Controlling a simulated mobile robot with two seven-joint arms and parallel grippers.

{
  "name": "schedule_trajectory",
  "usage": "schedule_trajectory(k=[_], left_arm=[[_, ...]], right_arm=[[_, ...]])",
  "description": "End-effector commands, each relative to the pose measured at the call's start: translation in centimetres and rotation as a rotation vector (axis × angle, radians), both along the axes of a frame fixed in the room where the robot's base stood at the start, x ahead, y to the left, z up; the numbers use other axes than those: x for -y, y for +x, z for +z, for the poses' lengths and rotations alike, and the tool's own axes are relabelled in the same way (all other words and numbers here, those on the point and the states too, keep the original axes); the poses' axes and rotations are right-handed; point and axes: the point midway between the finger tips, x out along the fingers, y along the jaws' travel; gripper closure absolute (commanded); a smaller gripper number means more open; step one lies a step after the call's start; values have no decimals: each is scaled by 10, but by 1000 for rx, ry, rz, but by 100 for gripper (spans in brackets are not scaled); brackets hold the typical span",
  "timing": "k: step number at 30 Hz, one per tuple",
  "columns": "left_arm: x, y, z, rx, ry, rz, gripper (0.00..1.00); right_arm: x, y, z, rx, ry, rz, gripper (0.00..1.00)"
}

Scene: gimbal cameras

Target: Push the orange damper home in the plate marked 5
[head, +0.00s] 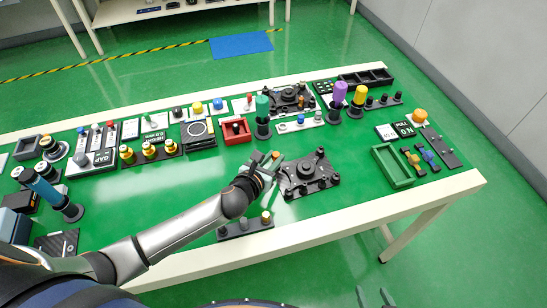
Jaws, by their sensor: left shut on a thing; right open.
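My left gripper (271,164) is over the middle of the green table, just left of a black plate (296,189) with several dark posts. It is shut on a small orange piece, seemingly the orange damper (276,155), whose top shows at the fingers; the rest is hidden. The piece is beside the plate's upper left edge; I cannot tell whether it touches it. A second black plate (274,89) with posts lies at the back. The number 5 is not readable on either plate. My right gripper (375,298) shows at the bottom edge, open and empty, off the table.
A teal-topped post (262,112) and a red tray (236,130) stand behind my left gripper. A green tray (393,166) lies to the right of the near plate. A strip with several knobs (246,229) lies at the front edge.

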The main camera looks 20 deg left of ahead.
Motion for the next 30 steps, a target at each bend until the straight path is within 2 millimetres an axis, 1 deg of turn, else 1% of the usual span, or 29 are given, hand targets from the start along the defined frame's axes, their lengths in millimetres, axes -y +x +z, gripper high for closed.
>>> schedule_trajectory(k=[12,30], left_arm=[[0,0,1,0,2,-1,100],[0,0,1,0,1,-1,100]], right_arm=[[0,0,6,0,0,0,37],[0,0,8,0,0,0,37]])
